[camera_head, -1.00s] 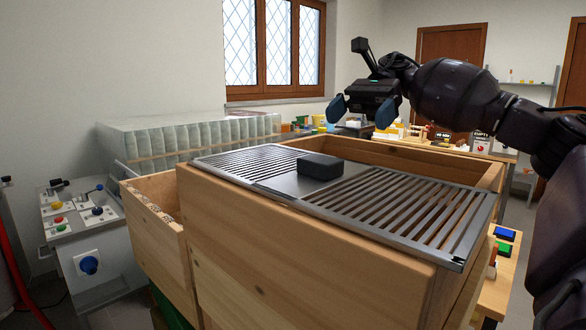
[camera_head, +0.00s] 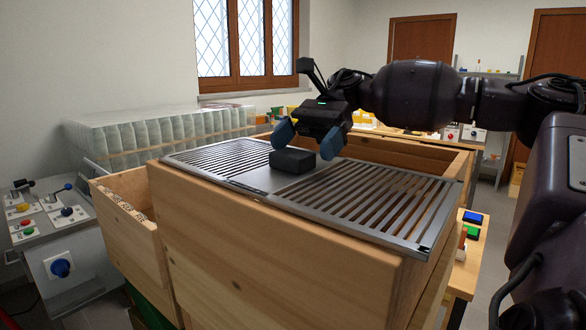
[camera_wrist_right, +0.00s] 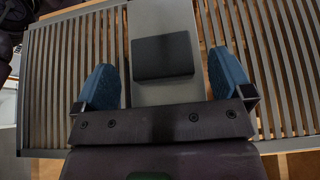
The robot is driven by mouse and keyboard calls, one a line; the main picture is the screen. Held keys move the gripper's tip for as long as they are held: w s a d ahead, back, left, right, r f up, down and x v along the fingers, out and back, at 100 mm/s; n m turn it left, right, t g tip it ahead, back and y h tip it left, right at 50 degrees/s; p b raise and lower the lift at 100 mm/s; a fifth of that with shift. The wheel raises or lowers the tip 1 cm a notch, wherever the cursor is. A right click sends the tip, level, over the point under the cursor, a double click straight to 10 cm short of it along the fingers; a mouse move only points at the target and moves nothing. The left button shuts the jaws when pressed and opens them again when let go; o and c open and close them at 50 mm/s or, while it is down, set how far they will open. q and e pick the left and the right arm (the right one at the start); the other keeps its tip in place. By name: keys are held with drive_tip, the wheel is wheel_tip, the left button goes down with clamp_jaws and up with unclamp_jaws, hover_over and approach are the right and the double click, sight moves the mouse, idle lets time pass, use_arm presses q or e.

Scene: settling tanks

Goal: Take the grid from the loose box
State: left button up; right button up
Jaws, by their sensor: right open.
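The grid (camera_head: 386,207) is a grey slatted metal panel lying across the top of a large wooden box (camera_head: 240,240). A dark block-shaped handle (camera_head: 292,161) stands on the plain plate at its middle. My right gripper (camera_head: 309,144) is open, with blue fingertips, just above and behind the handle in the head view. In the right wrist view the handle (camera_wrist_right: 163,57) lies between the lines of the two spread fingers (camera_wrist_right: 166,85), a little ahead of them, and nothing is held. My left gripper is not in view.
A smaller open wooden box (camera_head: 130,222) adjoins the large box on the left. A grey control panel (camera_head: 50,245) stands at far left. Wrapped pale stacks (camera_head: 150,138) stand behind. A bench with blue and green buttons (camera_head: 472,217) is at right.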

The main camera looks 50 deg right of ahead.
drive_tip(key=shift+x, duration=0.85)
drive_tip(key=shift+w, duration=0.1)
drive_tip(key=c, duration=1.3)
